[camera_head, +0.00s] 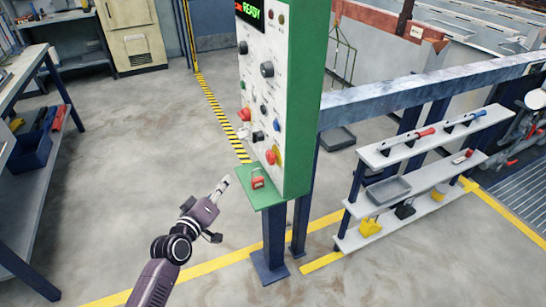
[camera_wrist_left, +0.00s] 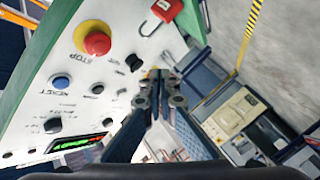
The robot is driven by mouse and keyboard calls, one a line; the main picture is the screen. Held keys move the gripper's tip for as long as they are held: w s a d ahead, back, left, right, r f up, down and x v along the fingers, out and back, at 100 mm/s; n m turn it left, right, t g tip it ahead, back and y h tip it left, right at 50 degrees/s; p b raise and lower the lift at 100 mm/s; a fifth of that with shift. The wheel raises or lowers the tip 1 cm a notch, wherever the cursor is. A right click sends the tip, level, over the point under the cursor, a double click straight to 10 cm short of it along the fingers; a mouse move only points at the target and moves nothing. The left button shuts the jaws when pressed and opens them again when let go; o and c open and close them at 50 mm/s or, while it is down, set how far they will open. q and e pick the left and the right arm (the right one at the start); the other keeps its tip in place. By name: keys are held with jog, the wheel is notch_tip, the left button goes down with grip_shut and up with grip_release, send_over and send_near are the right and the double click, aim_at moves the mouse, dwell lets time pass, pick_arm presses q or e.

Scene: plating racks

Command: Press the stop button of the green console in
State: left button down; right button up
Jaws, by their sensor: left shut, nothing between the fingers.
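The green console (camera_head: 305,100) stands at the middle of the head view, its white panel facing left. A red mushroom button on a yellow plate (camera_head: 271,157) sits low on the panel. The left wrist view shows this button (camera_wrist_left: 95,42) beside the word STOP. My left gripper (camera_head: 223,184) is left of the console and lower than the button in the head view, apart from the panel. Its fingers (camera_wrist_left: 158,82) are shut and empty in the wrist view. My right gripper is not in view.
A red padlock (camera_head: 258,181) is at the console's small green ledge (camera_head: 262,196); its shackle shows in the wrist view (camera_wrist_left: 150,27). Blue, black and other red knobs share the panel. A white rack (camera_head: 425,180) stands right. The floor left of the console is clear.

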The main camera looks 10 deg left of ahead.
aim_at(268, 158)
pick_arm(q)
jog(key=shift+t, duration=0.4)
jog(key=r, duration=0.4)
jog(key=shift+w+d+r, duration=0.1)
jog(key=shift+w+d, duration=0.2)
jog(key=shift+w+d, duration=0.1)
jog(key=w+d, duration=0.4)
jog(key=d, duration=0.3)
jog(key=shift+w+p, duration=0.4)
jog(key=shift+d, duration=0.2)
dwell(0.5)
jog(key=shift+w+d, duration=0.2)
jog(key=shift+d, duration=0.05)
jog(key=shift+w+d, duration=0.3)
jog(key=shift+d, duration=0.1)
dwell(0.8)
jog(key=shift+s+a, duration=0.55)
jog(key=shift+a, duration=0.2)
